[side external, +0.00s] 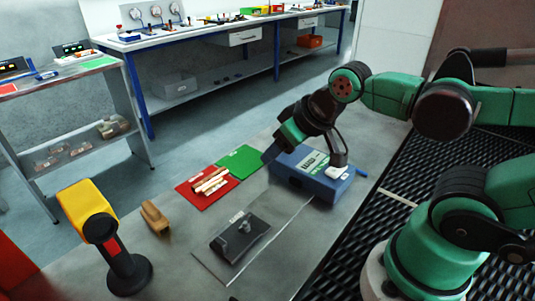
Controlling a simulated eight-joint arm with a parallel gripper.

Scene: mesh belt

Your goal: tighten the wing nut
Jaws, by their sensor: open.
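The wing nut (246,226) appears as a small grey part standing on a dark block in the side external view. The dark block (229,243) has a pale label and lies on a thin, clear-looking sheet on the grey bench. My gripper (303,162) is open, above and right of the wing nut in the picture, over a blue box. It is apart from the wing nut, and nothing shows between its fingers. Whether a fingertip touches the box cannot be told.
The blue box (322,189) with a display stands behind the block. Red (190,190) and green (241,160) mats lie back left, with several sticks on the red one. A yellow-headed stand (88,208) and a brown piece (155,217) are left. Dark mesh belt (395,223) lies right.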

